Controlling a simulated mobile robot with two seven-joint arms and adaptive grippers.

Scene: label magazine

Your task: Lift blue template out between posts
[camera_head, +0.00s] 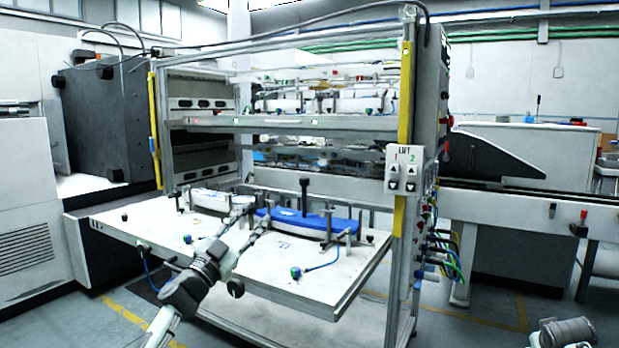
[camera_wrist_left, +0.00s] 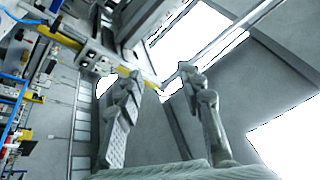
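The blue template (camera_head: 318,219) lies on the white pulled-out shelf (camera_head: 225,258). An upright black handle (camera_head: 304,195) stands on it, and dark posts with clamps (camera_head: 328,230) stand around it. My left gripper (camera_head: 254,214) is at the template's left end, in front of it. Whether it touches the template cannot be told. In the left wrist view, the left gripper (camera_wrist_left: 163,82) has its two fingers apart with nothing visible between them. The template is not recognisable in that view. My right gripper is not in view.
A white template (camera_head: 218,201) lies on the shelf left of the blue one. Small knobs and a blue hose (camera_head: 325,265) are on the shelf's front part. The frame's upright (camera_head: 401,260) and lift button box (camera_head: 404,172) stand at the right, and an upper shelf (camera_head: 290,124) hangs above.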

